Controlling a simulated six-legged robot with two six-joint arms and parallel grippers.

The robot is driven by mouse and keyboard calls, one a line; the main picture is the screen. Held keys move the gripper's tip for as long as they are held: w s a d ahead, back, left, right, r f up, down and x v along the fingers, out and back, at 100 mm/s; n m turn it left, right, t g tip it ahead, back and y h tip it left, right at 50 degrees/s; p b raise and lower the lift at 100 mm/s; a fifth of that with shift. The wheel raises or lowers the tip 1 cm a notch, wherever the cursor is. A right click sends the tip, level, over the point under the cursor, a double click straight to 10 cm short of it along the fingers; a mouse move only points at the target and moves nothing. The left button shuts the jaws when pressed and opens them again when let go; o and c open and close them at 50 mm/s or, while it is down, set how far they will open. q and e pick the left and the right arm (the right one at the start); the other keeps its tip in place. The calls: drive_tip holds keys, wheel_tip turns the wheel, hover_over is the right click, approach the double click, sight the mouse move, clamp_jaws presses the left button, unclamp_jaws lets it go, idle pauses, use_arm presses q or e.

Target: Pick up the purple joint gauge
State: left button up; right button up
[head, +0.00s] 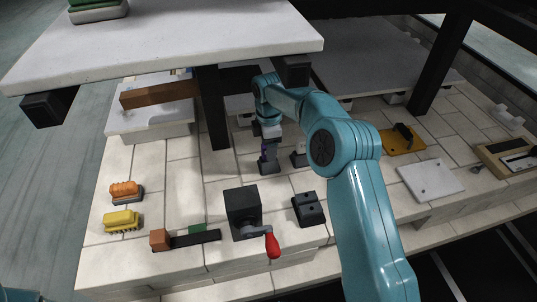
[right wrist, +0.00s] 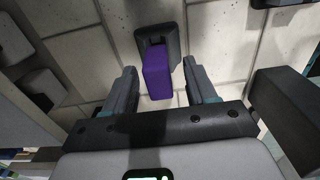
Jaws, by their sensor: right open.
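The purple joint gauge (right wrist: 158,79) stands in a dark holder (right wrist: 157,38) on the tiled deck in the right wrist view. In the head view only a small purple patch (head: 264,150) of it shows above the dark holder, mostly hidden by my gripper. My right gripper (right wrist: 160,85) is open, with one finger on each side of the gauge and a visible gap to each finger. It also shows in the head view (head: 267,133), reaching down over the gauge. My left gripper is in neither view.
A white shelf (head: 170,45) overhangs the back left, with a black post (head: 212,108) close to my right gripper. A dark box with a red-handled crank (head: 243,212) and a dark block (head: 308,209) stand in front. Orange and yellow brushes (head: 123,221) lie left.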

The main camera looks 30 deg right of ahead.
drive_tip(key=shift+f, duration=1.25)
clamp_jaws()
